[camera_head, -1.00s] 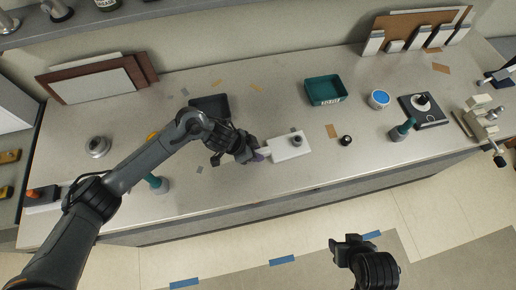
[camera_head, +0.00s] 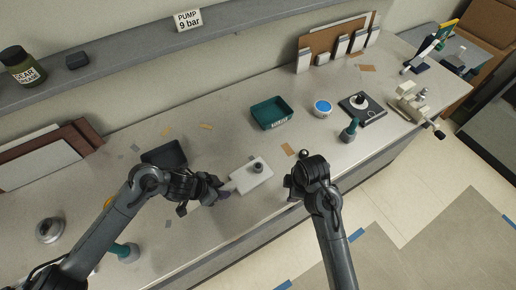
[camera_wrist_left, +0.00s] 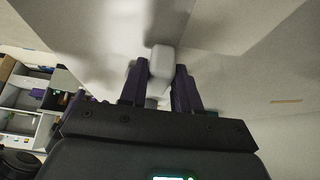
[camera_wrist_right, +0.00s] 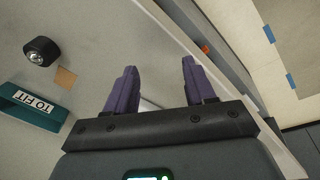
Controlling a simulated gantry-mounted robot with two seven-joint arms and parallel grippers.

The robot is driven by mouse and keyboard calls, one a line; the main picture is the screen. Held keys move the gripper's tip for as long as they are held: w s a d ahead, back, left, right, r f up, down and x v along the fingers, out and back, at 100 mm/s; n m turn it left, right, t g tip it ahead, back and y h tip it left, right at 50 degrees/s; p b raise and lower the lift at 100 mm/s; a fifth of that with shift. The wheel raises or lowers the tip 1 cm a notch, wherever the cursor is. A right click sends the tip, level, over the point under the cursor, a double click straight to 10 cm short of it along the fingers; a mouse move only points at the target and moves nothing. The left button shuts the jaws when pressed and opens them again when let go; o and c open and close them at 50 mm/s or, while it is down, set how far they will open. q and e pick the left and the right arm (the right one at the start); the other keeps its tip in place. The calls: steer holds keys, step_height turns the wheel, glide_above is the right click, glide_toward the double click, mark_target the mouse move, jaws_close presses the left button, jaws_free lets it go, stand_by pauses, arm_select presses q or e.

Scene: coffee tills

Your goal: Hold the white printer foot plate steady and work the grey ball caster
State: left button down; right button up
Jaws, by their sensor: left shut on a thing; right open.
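The white printer foot plate (camera_head: 240,184) lies on the counter with a dark round fitting (camera_head: 258,167) standing on its top. My left gripper (camera_head: 222,190) is shut on the plate's narrow end tab; the left wrist view shows the white tab (camera_wrist_left: 161,62) between the fingers. A small dark round part with a shiny grey ball, apparently the ball caster (camera_wrist_right: 40,51), sits loose on the counter. It also shows in the head view (camera_head: 304,153), just beyond my right gripper (camera_head: 289,184). The right gripper is open and empty, right of the plate; its fingers (camera_wrist_right: 158,82) show apart in the right wrist view.
A teal tray (camera_head: 289,122) marked "TO FIT" stands behind the plate. A blue-topped tub (camera_head: 322,108), a teal-topped bottle (camera_head: 350,131) and a black-based device (camera_head: 375,113) stand to the right. A black tray (camera_head: 165,154) lies behind my left arm.

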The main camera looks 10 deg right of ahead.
mark_target(258, 165)
steer(key=w+a+r+n, duration=0.1)
steer(key=w+a+n, duration=0.1)
steer(key=w+a+r+n, duration=0.1)
steer(key=w+r+n, duration=0.1)
steer(key=w+a+r+n+g, duration=0.1)
steer(key=w+a+n, duration=0.1)
steer(key=shift+w+a+r, duration=0.25)
steer(key=shift+a+r, duration=0.1)
steer(key=shift+r, duration=0.05)
steer(key=w+a+r+n, duration=0.1)
steer(key=n, duration=0.1)
steer(key=w+a+r+n, duration=0.1)
steer(key=a+r+n, duration=0.1)
steer(key=w+a+r+n+g+h, duration=0.1)
steer(key=r, duration=0.1)
steer(key=shift+w+a+r+n, duration=0.1)
steer(key=shift+w+a+n, duration=0.1)
steer(key=shift+n, duration=0.2)
step_height(258, 165, down, 9)
steer(key=shift+r, duration=0.2)
steer(key=c, duration=0.9)
steer(key=n, duration=1.5)
steer(key=shift+r+n, duration=0.1)
steer(key=shift+n, duration=0.3)
steer(key=n, duration=0.5)
steer(key=shift+d+n, duration=0.15)
steer(key=shift+n, duration=0.15)
steer(key=n, duration=0.4)
steer(key=o, duration=0.9)
